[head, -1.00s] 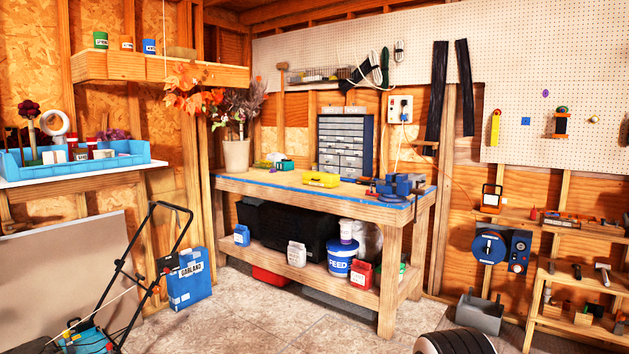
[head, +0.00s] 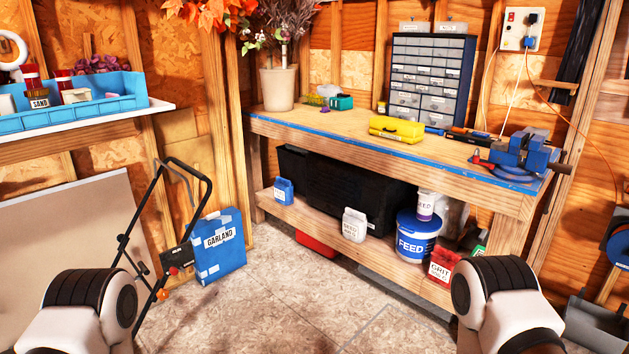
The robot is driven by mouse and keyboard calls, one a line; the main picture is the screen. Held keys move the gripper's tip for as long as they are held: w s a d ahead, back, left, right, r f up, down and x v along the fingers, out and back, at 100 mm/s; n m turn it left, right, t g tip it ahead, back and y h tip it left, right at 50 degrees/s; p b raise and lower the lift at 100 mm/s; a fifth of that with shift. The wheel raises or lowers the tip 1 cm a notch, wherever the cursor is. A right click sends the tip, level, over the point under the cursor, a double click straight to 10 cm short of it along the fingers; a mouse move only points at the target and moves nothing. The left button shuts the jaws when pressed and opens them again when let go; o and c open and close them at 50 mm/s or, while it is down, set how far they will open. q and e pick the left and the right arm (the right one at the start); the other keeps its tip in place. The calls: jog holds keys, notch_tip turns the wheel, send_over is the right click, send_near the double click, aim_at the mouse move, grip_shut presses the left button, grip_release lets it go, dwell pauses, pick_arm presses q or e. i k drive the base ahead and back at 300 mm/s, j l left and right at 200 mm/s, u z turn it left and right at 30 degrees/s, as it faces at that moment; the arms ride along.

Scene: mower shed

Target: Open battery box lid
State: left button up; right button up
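No box that I can surely tell is the battery box shows in the head view. The mower's black folding handle (head: 122,255) stands at the left. A small dark box with a red part (head: 178,258) shows beside the handle; I cannot tell whether it has a lid. The mower's deck is not in view, below or behind my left arm. Neither gripper is in view; only rounded links of my two arms show at the bottom left and bottom right.
A blue Garland bag (head: 217,248) stands beside the mower handle. The workbench (head: 290,122) holds a yellow case (head: 396,130), a drawer cabinet (head: 432,78) and a blue vise (head: 522,152). Its lower shelf holds a feed tub (head: 417,236). The floor (head: 290,300) between is clear.

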aim_at(401, 127)
jog(key=i+z, duration=0.1)
jog(key=i, duration=0.45)
jog(key=i+j+z, duration=0.15)
jog(key=i, duration=0.35)
jog(key=i+j+z, duration=0.1)
jog(key=i, duration=0.4)
jog(key=i+j+z, duration=0.1)
jog(key=i, duration=0.45)
jog(key=j, duration=0.1)
